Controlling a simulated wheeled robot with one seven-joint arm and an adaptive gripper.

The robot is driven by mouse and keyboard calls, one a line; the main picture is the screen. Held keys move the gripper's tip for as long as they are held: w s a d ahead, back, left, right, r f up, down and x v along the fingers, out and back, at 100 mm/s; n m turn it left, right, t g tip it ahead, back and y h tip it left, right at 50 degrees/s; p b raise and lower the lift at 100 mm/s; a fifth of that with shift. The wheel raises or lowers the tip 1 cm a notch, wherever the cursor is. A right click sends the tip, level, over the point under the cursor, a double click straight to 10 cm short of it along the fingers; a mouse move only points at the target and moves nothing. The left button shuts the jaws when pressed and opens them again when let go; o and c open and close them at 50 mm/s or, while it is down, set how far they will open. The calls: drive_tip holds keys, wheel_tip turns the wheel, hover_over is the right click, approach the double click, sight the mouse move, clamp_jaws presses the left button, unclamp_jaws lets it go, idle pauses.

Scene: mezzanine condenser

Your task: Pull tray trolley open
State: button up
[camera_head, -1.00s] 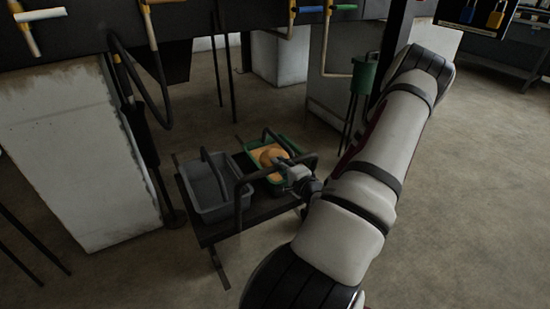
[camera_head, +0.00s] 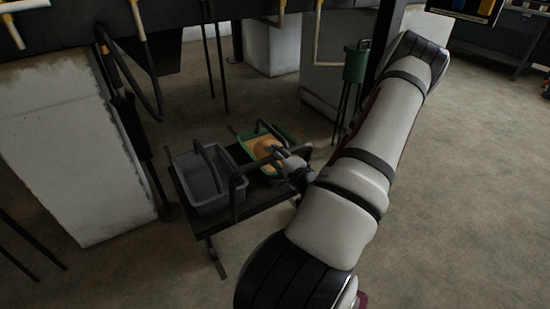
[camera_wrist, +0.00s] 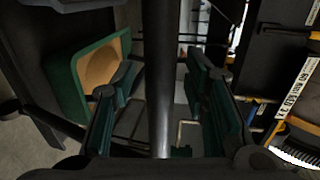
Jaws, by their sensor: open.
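The tray trolley (camera_head: 255,203) is a low dark platform on the floor, carrying a grey bin (camera_head: 192,190) and a green tray (camera_head: 277,133) with orange-tan contents. A dark bar handle (camera_head: 234,195) arches over its near side. My gripper (camera_head: 277,153) reaches the handle's far right end. In the wrist view, the handle bar (camera_wrist: 160,60) runs upright between the spread fingers of my gripper (camera_wrist: 163,85), with gaps on both sides. The green tray also shows there on the left (camera_wrist: 68,88). Exact contact of the fingers is too small to tell in the head view.
A pale block (camera_head: 75,160) stands left of the trolley. A green container on thin legs (camera_head: 355,64) stands behind, right of it. Dark posts and hanging pipes are behind the trolley. The floor in front and to the right is clear.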

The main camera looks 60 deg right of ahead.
drive_tip(key=v, duration=1.1)
drive_tip(key=shift+s+a, duration=0.2)
drive_tip(key=shift+s, duration=0.1)
drive_tip(key=w+a+r+n+g+y, duration=0.2)
drive_tip(key=w+n+g+y, duration=0.3)
drive_tip(key=w+n, duration=0.4)
drive_tip(key=w+a+r+n+g+h, duration=0.1)
drive_tip(key=w+a+r+n+g, duration=0.1)
drive_tip(key=a+r+n+g, duration=0.65)
drive_tip(key=s+a+r+n+y, duration=0.1)
drive_tip(key=s+a+r+n, duration=0.1)
drive_tip(key=s+a+r, duration=0.5)
drive_tip(key=s+a+r+n+y, duration=0.2)
drive_tip(key=s+a, duration=0.1)
drive_tip(key=a, duration=0.8)
drive_tip(key=s+a+r+n+y, duration=0.1)
drive_tip(key=s+a+r+n, duration=0.3)
drive_tip(key=a, duration=0.5)
wheel_tip(320, 180, up, 28)
drive_tip(key=s+m+t+p, duration=0.1)
drive_tip(key=t+p, duration=0.3)
drive_tip(key=p, duration=2.1)
drive_tip(key=shift+s+f, duration=0.25)
drive_tip(key=shift+s, duration=0.05)
